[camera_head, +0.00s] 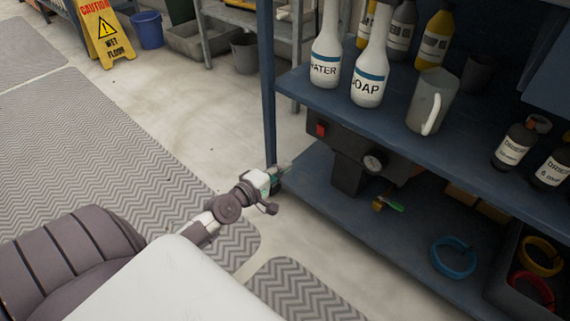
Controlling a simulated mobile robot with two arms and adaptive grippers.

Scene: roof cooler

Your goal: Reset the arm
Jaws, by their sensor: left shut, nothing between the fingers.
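My left gripper (277,178) is in the middle of the head view, at the left corner of the blue shelf unit's lower shelf (315,188). It is shut, and I see nothing held in it. Its fingertips are small and partly hidden by the wrist, near the shelf's blue post (268,95). I cannot tell whether they touch the shelf. My right gripper is not in view.
The upper shelf holds a water bottle (325,55), a soap bottle (370,70) and a jug (428,103). A device with a gauge (372,162) and a blue ring (453,258) are below. A wet floor sign (104,32) stands back left. Floor between is clear.

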